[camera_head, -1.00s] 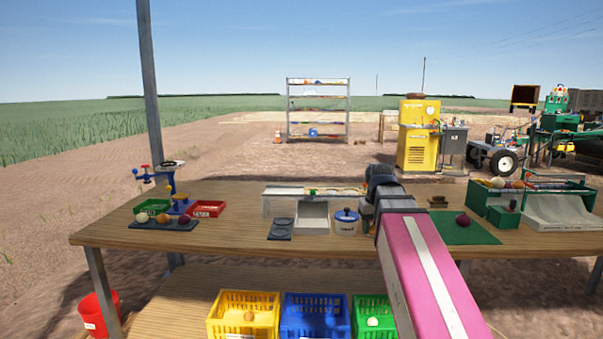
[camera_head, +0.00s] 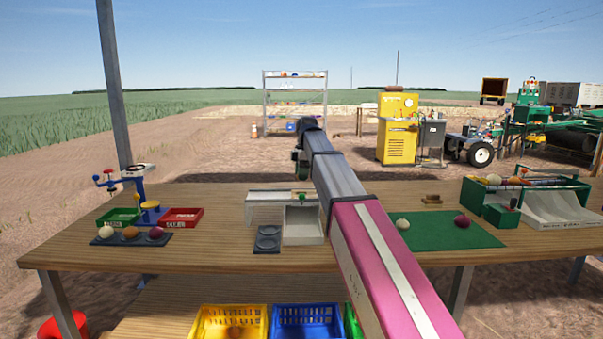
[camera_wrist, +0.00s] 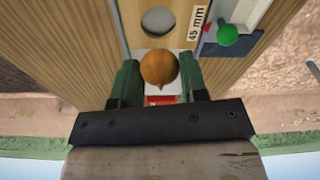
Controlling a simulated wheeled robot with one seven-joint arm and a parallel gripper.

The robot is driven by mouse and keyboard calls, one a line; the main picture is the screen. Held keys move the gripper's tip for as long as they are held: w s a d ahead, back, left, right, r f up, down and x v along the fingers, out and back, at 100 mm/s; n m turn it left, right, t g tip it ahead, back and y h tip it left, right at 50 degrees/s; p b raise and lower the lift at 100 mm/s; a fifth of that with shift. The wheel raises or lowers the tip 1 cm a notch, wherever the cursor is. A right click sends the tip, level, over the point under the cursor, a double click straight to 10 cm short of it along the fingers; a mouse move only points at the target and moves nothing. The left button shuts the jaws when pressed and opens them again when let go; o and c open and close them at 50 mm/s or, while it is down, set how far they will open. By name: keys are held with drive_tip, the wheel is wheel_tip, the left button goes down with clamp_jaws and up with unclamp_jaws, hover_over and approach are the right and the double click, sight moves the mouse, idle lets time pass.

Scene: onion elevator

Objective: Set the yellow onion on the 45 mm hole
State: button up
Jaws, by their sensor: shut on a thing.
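My gripper (camera_wrist: 158,88) shows in the wrist view with its green fingers shut on the yellow onion (camera_wrist: 160,67), a round golden-brown bulb. The 45 mm hole (camera_wrist: 158,20) is a round opening in a pale plate, with a "45 mm" label (camera_wrist: 196,22) beside it. The onion is apart from the hole in the picture, on the gripper's side of it; its height over the plate is hard to tell. In the head view my arm reaches toward the white sizing box (camera_head: 303,226), and the onion and fingers cannot be made out.
A green knob (camera_wrist: 228,36) stands close beside the hole. A dark two-ring plate (camera_head: 268,238) lies left of the box. A green mat (camera_head: 450,236) with a white onion (camera_head: 403,224) and a red onion (camera_head: 462,220) lies to the right.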

drive_tip(key=shift+f, duration=3.25)
